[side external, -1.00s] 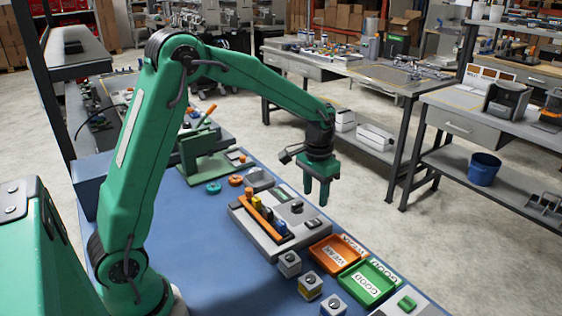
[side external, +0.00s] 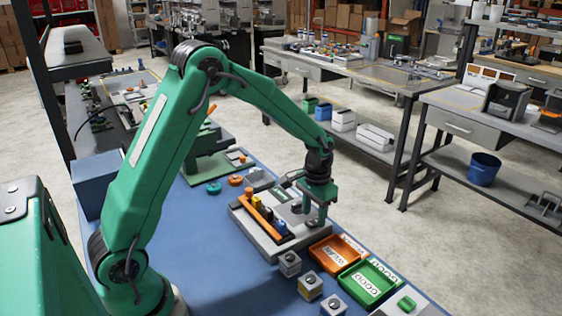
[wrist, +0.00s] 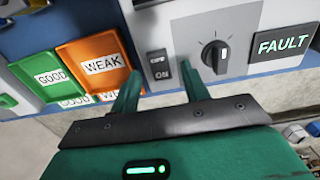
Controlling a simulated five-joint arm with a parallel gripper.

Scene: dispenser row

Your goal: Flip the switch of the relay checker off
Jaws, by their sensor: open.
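The relay checker (side external: 258,233) is a grey box on the blue bench, with a lit FAULT display (wrist: 283,41) and a black rotary knob (wrist: 215,53). Its small dark switch (wrist: 160,68), with ON marked on it, shows in the wrist view left of the knob. My gripper (side external: 318,220) is low over the checker's right end. In the wrist view my gripper (wrist: 161,72) is open, with one finger on each side of the switch and nothing held. The right finger is close to the knob. I cannot tell whether either fingertip touches the panel.
An orange WEAK tray (side external: 336,253) and a green GOOD tray (side external: 368,283) stand beside the checker. An orange bar with coloured parts (side external: 263,220) lies on the checker's left side. Open blue bench surface lies at the front left.

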